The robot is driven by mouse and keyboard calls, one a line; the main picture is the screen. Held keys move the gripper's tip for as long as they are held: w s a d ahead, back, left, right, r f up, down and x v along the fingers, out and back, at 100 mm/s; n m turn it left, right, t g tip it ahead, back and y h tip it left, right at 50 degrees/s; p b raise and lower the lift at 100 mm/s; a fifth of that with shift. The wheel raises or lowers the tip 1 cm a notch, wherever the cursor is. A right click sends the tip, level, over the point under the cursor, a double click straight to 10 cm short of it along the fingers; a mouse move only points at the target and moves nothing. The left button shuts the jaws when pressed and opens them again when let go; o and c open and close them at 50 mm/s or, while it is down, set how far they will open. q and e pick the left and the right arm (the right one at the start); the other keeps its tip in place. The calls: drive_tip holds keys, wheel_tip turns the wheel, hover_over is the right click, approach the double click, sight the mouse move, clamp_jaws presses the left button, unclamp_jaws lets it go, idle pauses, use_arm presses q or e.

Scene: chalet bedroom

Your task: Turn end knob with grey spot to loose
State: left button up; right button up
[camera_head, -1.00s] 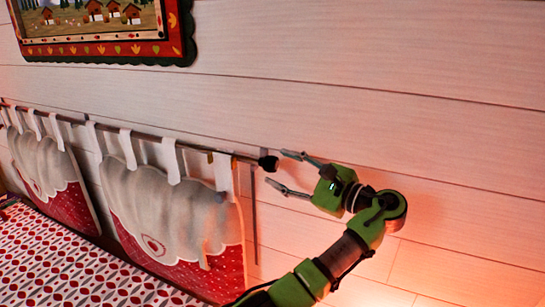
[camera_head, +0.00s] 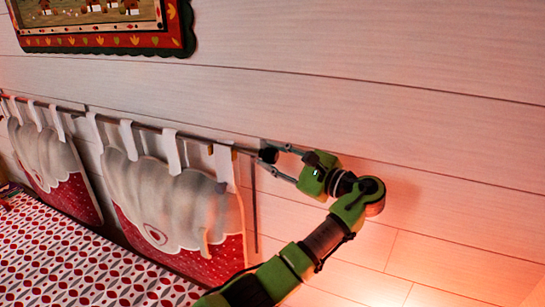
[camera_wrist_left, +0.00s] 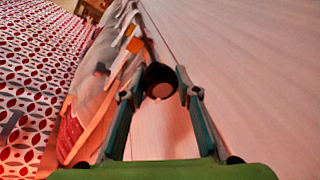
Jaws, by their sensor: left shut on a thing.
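The dark round end knob (camera_head: 268,155) sits at the right end of the thin rod along the wall. My left gripper (camera_head: 270,151), on a green arm, reaches in from the right side of the knob, and its two fingers are shut on it. In the left wrist view the knob (camera_wrist_left: 159,76) lies between the fingertips, with a pale greyish round spot on its end face turned toward the camera. The fingertips partly hide the knob's sides. Whether it is loose or tight cannot be told. My right gripper is not in view.
The rod (camera_head: 165,130) carries red and white hanging cushions (camera_head: 185,205) on fabric loops. A bed with a red and white patterned cover (camera_head: 80,260) lies below. A framed picture (camera_head: 105,25) hangs above. The plank wall (camera_head: 440,110) right of the knob is bare.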

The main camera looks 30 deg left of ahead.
use_arm(q)
drive_tip(key=shift+f+b, duration=0.15)
drive_tip(key=shift+b, duration=0.25)
drive_tip(key=n+y+b, duration=0.1)
drive_tip(key=n+b, duration=0.3)
drive_tip(key=b, duration=0.1)
drive_tip(key=n+g+y+b, duration=0.1)
drive_tip(key=n+b, duration=0.3)
drive_tip(key=b, duration=0.2)
drive_tip(key=n+b, duration=0.3)
drive_tip(key=b, duration=0.3)
drive_tip(key=shift+w+f+n+g+y, duration=0.1)
drive_tip(key=shift+f+n+g+y, duration=0.05)
drive_tip(key=shift+n+g+y, duration=0.25)
drive_tip(key=shift+r+n+g+b, duration=0.25)
drive_tip(key=shift+n+g+b, duration=0.35)
drive_tip(key=shift+n+b, duration=0.95)
drive_tip(key=o, duration=1.1)
drive_tip(key=shift+y, duration=0.3)
drive_tip(key=shift+r, duration=0.1)
drive_tip(key=v, duration=1.2)
